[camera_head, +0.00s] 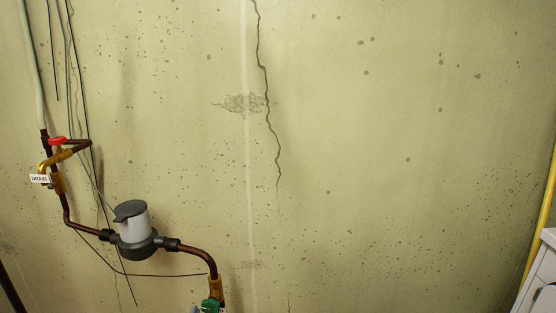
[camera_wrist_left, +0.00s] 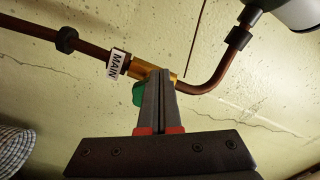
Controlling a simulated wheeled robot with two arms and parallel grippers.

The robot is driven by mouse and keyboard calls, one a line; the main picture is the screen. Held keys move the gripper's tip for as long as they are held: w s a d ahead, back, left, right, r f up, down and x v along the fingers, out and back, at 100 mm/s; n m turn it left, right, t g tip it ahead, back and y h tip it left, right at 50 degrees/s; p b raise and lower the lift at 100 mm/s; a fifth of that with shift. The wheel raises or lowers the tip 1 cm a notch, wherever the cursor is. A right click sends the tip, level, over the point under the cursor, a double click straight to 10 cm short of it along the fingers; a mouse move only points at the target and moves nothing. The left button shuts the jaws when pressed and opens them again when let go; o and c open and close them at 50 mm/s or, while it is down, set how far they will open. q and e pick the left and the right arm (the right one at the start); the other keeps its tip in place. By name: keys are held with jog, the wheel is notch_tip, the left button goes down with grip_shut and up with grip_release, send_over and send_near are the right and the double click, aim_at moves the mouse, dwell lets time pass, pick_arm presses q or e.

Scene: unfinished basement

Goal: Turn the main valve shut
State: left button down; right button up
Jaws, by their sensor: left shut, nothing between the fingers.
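The main valve is a brass body (camera_head: 215,286) with a green handle (camera_head: 211,304) at the bottom edge of the head view. In the left wrist view the brass body (camera_wrist_left: 146,68) sits on a copper pipe beside a white MAIN tag (camera_wrist_left: 117,62). The green handle (camera_wrist_left: 138,93) is partly hidden behind my left gripper (camera_wrist_left: 159,73). Its fingers are closed together with nothing between them, their tips over the valve beside the handle. I cannot tell whether they touch it. Only a small grey bit of this gripper (camera_head: 194,310) shows in the head view. My right gripper is not in view.
A grey water meter (camera_head: 133,232) joins the copper pipe left of the valve. Further up is a drain valve with a red handle (camera_head: 57,141) and a DRAIN tag (camera_head: 40,179). Thin cables hang on the left. A white cabinet (camera_head: 540,275) and a yellow pipe (camera_head: 541,220) stand at right.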

pick_arm(q)
jog(key=s, duration=0.5)
jog(key=shift+s+a, duration=0.2)
jog(key=shift+f, duration=0.1)
jog(key=d+f+n+b, duration=0.35)
jog(key=d+n, duration=0.25)
jog(key=n, duration=0.6)
jog(key=w, duration=0.6)
jog(key=shift+d+b, duration=0.1)
jog(key=shift+b, duration=0.25)
jog(key=shift+a+r+p, duration=0.2)
jog(key=shift+r+p, duration=0.2)
jog(key=shift+r, duration=0.05)
